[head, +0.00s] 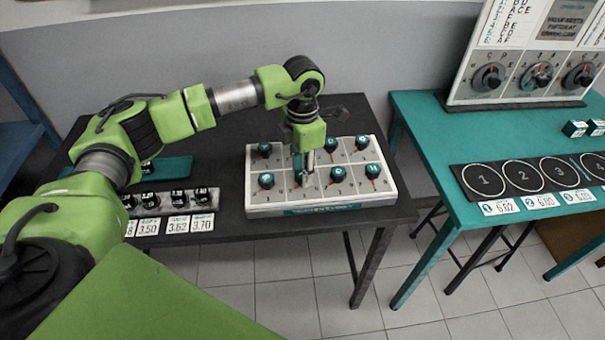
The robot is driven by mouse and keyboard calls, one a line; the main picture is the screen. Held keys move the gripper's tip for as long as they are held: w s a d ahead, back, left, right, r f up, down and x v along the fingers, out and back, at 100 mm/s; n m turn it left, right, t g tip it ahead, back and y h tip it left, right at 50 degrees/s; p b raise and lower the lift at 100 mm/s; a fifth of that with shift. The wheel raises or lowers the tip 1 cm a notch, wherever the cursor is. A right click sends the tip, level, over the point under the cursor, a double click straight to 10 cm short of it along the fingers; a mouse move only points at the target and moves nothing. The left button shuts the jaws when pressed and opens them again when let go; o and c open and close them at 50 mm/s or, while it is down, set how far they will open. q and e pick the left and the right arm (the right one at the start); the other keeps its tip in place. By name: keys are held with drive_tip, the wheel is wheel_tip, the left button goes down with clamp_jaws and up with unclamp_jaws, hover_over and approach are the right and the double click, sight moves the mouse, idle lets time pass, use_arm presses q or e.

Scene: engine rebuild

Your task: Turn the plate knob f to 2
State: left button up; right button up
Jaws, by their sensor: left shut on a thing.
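A white knob plate (320,197) with two rows of dark teal knobs lies on the black table. Red pointers show on several knobs. My left gripper (304,167) points down over the plate, its fingers shut on the second knob from the left in the front row (299,180), which fits knob f by position. The fingers hide most of this knob, and I cannot read its pointer, letter or marks. Front-row neighbours are a left knob (266,181) and a right knob (338,174). My right gripper is not in view.
Black valve-like pieces (179,197) stand in a rack left of the plate, with number cards (177,224) before them. On the right, a teal table (430,150) bears a dial panel (490,78) and a black numbered-circle strip (522,175). A floor gap separates the tables.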

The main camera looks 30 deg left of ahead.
use_arm(q)
drive_tip(key=shift+w+r, duration=0.1)
drive_tip(key=shift+r, duration=0.05)
idle(0.4)
drive_tip(key=o, duration=1.1)
wheel_tip(320, 180, up, 12)
